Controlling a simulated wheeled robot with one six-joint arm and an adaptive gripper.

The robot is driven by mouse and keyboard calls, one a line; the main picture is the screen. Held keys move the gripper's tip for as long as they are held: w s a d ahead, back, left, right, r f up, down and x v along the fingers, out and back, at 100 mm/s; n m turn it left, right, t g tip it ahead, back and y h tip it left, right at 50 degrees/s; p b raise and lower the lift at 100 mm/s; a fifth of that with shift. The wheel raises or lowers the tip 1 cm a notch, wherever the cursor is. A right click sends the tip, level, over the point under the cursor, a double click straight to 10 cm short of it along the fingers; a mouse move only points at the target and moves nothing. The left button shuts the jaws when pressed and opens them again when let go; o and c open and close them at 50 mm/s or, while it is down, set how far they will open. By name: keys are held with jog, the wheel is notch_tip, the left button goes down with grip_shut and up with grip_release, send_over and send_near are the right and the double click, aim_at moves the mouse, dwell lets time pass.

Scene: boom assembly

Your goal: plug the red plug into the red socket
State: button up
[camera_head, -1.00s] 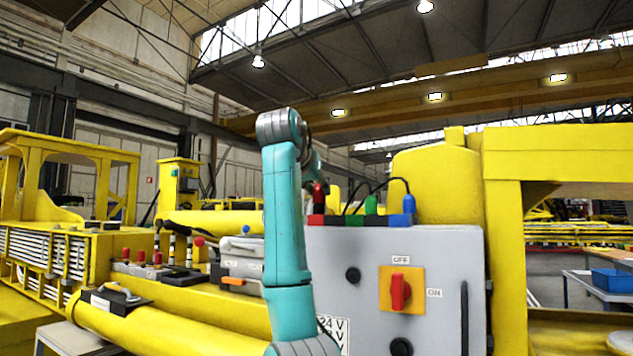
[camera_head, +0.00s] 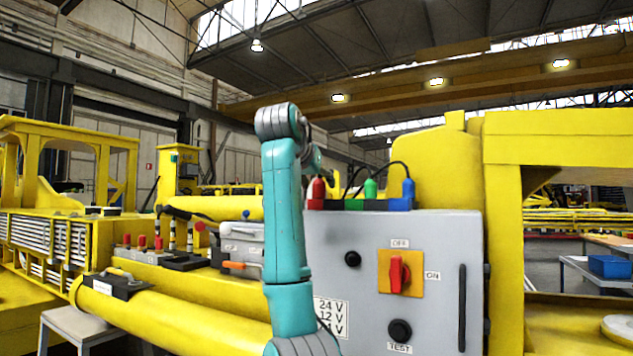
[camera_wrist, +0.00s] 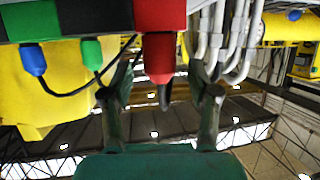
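The red plug (camera_head: 318,189) stands upright on the red socket block (camera_head: 316,204) at the left end of the grey control box's top edge. In the wrist view, which is upside down, the red plug (camera_wrist: 158,57) meets the face of the red socket (camera_wrist: 159,15) with no visible gap. How deep it sits is hidden. My gripper (camera_wrist: 161,82) is open, one finger on each side of the plug with room between. The plug's dark tail end points toward the gripper's palm. In the head view my gripper is mostly hidden behind my arm.
A green plug (camera_head: 370,188) and a blue plug (camera_head: 408,188) with black cables stand along the same strip. The grey box (camera_head: 440,240) carries a red switch. Yellow machine parts lie on both sides, and grey hoses (camera_wrist: 225,40) run near the gripper.

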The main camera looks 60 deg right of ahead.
jog(key=v, duration=1.2)
dwell(0.8)
